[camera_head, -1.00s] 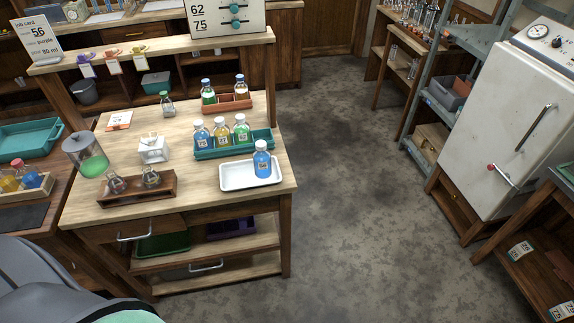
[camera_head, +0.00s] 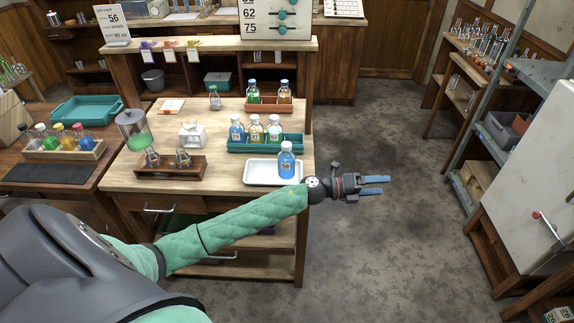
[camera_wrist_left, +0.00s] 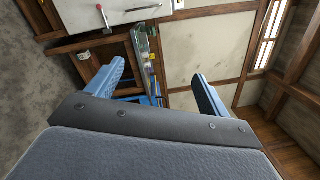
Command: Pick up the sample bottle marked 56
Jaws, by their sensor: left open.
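A blue-filled bottle (camera_head: 286,163) with a white cap stands upright on the white tray (camera_head: 258,182) at the bench's front right. Its small label seems to read 56. My left arm reaches across in front of the bench. My left gripper (camera_head: 381,185) is open and empty, to the right of the bench and the bottle, pointing right. In the left wrist view the open gripper (camera_wrist_left: 158,72) has nothing between its fingers, and no bottle shows there. My right gripper is not in view.
A teal rack (camera_head: 237,146) with several bottles stands behind the tray. A brown rack (camera_head: 268,107) with two bottles is farther back. A wooden flask holder (camera_head: 170,172) is left of the tray. A job card (camera_head: 113,25) reads 56. Floor right of the bench is clear.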

